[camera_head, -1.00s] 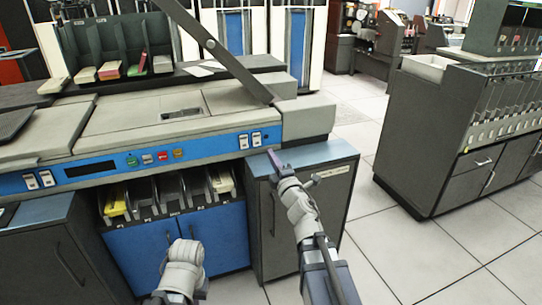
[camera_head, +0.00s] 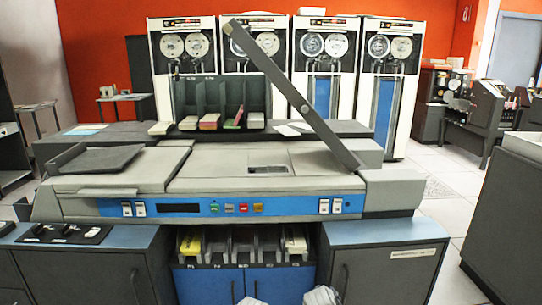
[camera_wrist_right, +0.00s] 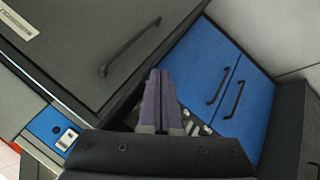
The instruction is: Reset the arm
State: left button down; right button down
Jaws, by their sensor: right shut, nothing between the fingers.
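In the right wrist view my right gripper (camera_wrist_right: 160,80) has its two dark fingers together, with nothing between them. It is in front of the card machine's lower cabinets, with a dark grey cabinet door (camera_wrist_right: 85,50) to its upper left and blue doors (camera_wrist_right: 235,95) to its right. I cannot tell how far the fingertips are from them. In the head view only the white tops of my arm links show at the bottom edge; neither gripper is visible there. My left gripper is in no current view.
The beige card machine (camera_head: 130,205) with its blue panel stands ahead. Below it are open card pockets (camera_head: 243,248), one holding yellow cards, and a dark cabinet (camera_head: 390,275) on the right. Tape drives (camera_head: 390,90) stand behind. A grey cabinet (camera_head: 510,215) is at right, with floor between.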

jog(key=s+a+f+m+g+y, duration=0.1)
jog(key=s+a+f+g, duration=0.3)
jog(key=s, duration=0.4)
jog(key=s+a+f+m+g+y, duration=0.1)
jog(key=s+a+f+g, duration=0.1)
jog(key=s+a+g, duration=0.35)
jog(key=s+r+p, duration=0.2)
jog(key=r+p, duration=1.1)
jog(key=r, duration=0.1)
jog(key=s+r+t+p, duration=0.1)
jog(key=r+p, duration=1.2)
jog(key=p, duration=0.1)
jog(key=shift+s+a+r, duration=0.35)
jog(key=shift+s+r, duration=0.05)
